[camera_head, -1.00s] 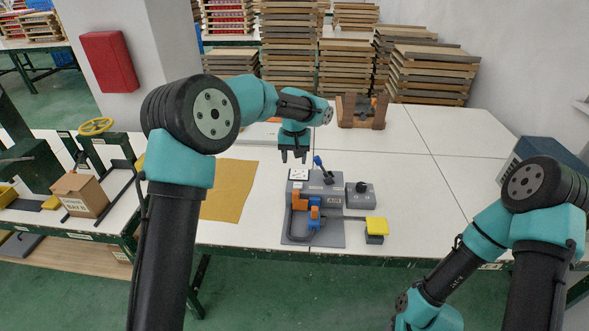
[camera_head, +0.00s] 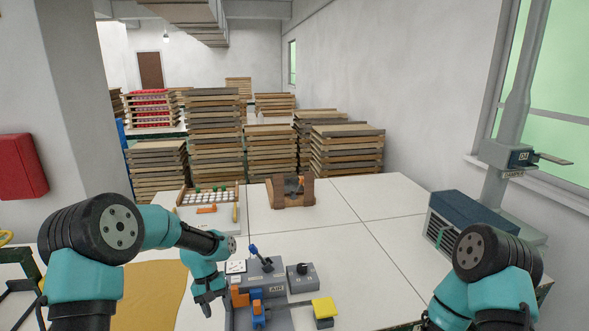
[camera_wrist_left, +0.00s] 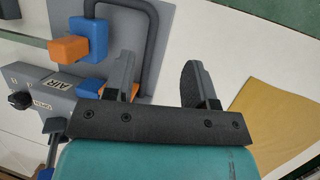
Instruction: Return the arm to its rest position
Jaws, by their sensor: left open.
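My left gripper (camera_head: 207,302) is in the head view at the left edge of the grey air control station (camera_head: 279,283). It also shows in the left wrist view (camera_wrist_left: 160,75), its two dark fingers apart with nothing between them. The station carries a blue-handled lever (camera_head: 258,254), a dark knob (camera_head: 302,268) and orange and blue blocks (camera_head: 258,310); the blocks also show in the left wrist view (camera_wrist_left: 70,47). My right arm is at the lower right of the head view, and its gripper is out of the frame.
A yellow-brown cloth (camera_head: 150,292) lies left of the station, and a yellow pad (camera_head: 324,307) is to its right. A tray with green pieces (camera_head: 208,200) and a wooden holder (camera_head: 291,192) stand farther back. A blue-grey unit (camera_head: 480,225) is at the right. The table's middle right is clear.

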